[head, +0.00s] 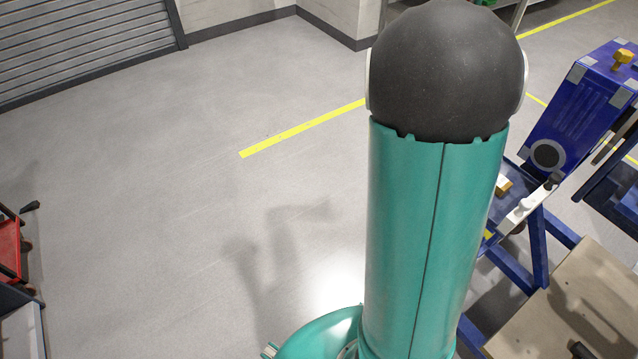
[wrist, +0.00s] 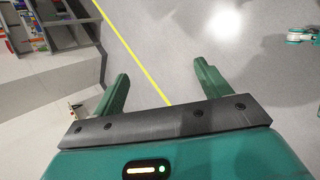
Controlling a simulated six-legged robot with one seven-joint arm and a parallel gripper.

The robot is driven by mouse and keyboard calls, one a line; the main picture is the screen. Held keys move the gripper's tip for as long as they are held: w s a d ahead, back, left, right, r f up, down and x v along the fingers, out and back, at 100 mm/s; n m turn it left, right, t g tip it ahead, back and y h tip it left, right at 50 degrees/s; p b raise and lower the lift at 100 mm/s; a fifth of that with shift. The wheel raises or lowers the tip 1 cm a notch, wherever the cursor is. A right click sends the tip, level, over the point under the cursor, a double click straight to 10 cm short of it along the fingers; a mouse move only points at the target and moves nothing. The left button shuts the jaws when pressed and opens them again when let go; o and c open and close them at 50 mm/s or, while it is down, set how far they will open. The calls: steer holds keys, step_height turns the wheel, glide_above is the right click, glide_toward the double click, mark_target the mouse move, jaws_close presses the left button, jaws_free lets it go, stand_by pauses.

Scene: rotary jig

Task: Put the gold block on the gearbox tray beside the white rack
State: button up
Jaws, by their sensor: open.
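In the head view, a small gold block (head: 503,186) shows just right of my arm, at the blue gearbox tray (head: 513,207). A white bar-like piece with dark ends, which looks like the white rack (head: 528,205), lies close beside it on the right. My arm hides the tray's left part, so I cannot tell exactly how the block rests. Another gold, knob-like piece (head: 622,58) sits on top of the blue housing. In the wrist view, my gripper (wrist: 160,70) is open and empty over bare floor, with none of these objects between its fingers.
The tilted blue housing (head: 585,95) stands on a blue frame at the right. A beige tabletop (head: 575,310) is at the lower right. A red cart (head: 10,250) stands at the left edge. The grey floor (head: 180,200) between is clear, with a yellow line.

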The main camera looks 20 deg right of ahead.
steer(key=w+a+r+m+t+y, duration=0.1)
steer(key=a+r+m+y, duration=0.2)
steer(key=a+r, duration=0.5)
steer(key=a+r+m+y, duration=0.3)
steer(key=a+r, duration=0.2)
steer(key=a, duration=0.7)
steer(key=s+a+r+m+g, duration=0.1)
steer(key=s+a+r+m, duration=0.4)
steer(key=s+a+r, duration=0.3)
steer(key=s+a, duration=0.3)
steer(key=shift+s+m+y, duration=0.2)
steer(key=shift+m+y, duration=0.1)
steer(key=shift+c, duration=0.3)
